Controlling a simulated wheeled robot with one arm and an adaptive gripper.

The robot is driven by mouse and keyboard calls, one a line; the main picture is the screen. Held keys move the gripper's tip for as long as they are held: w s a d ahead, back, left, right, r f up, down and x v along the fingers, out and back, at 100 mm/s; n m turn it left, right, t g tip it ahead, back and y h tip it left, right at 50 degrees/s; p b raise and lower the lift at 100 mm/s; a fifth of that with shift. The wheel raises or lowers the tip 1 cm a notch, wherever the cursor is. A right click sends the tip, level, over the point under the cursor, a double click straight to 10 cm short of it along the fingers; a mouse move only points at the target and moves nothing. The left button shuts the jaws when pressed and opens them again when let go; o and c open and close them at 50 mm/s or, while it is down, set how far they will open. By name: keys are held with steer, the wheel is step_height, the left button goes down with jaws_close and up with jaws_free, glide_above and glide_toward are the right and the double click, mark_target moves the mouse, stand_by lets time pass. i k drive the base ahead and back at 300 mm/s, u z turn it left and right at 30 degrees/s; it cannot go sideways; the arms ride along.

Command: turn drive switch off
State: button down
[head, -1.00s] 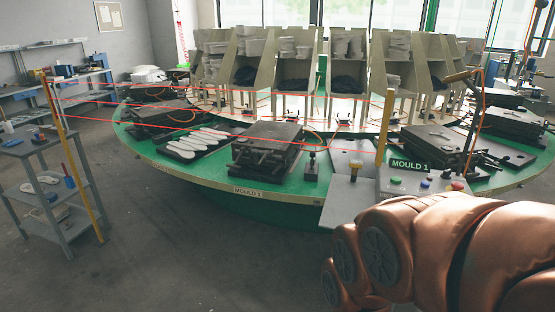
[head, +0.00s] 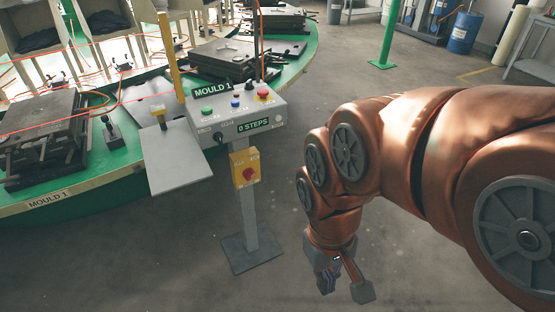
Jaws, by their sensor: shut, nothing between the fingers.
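A control box (head: 235,115) labelled "MOULD 1" and "0 STEPS" stands on a grey post. Its top carries a green button (head: 207,110), blue and white buttons, a black knob (head: 249,88) and a red button on yellow (head: 263,95). A small black switch (head: 217,137) is on its front face. I cannot read which is the drive switch. My gripper (head: 343,278) hangs to the right of the post and lower than the yellow box, apart from both, shut and empty.
The green carousel table (head: 105,185) with moulds curves behind and left of the post. A grey plate (head: 178,160) juts out left of the box. The post's base plate (head: 252,253) is on the floor. The floor in front and right is clear.

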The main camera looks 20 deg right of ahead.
mark_target(248, 173)
steer(key=z, duration=0.9)
steer(key=k, duration=0.85)
steer(key=u, duration=1.35)
steer(key=i, duration=0.5)
steer(key=z, duration=0.05)
